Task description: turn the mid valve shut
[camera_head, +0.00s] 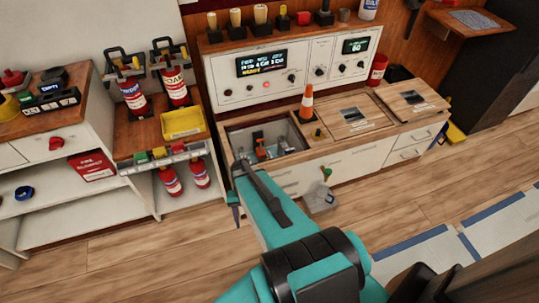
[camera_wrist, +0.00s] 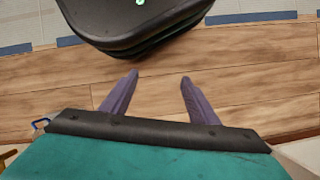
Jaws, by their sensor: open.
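I cannot pick out the mid valve for certain in either view. In the head view, an open bay (camera_head: 232,140) in the wooden counter holds small orange and grey fittings (camera_head: 262,148), too small to make out. A green knob (camera_head: 327,173) shows at the cabinet front, above a grey box-like thing (camera_head: 320,198). In the wrist view my gripper (camera_wrist: 159,76) is open, its two purple fingers apart and empty, with wooden floor behind them. In the head view my teal arm reaches toward the open bay, and I cannot make out the fingertips there.
An orange cone (camera_head: 307,102) stands on the counter beside two closed lids (camera_head: 355,114) (camera_head: 411,98). A control panel (camera_head: 285,75) rises behind. Fire extinguishers (camera_head: 173,86) and a yellow bin (camera_head: 182,123) are on the left. The floor (camera_head: 130,255) in front is mostly clear.

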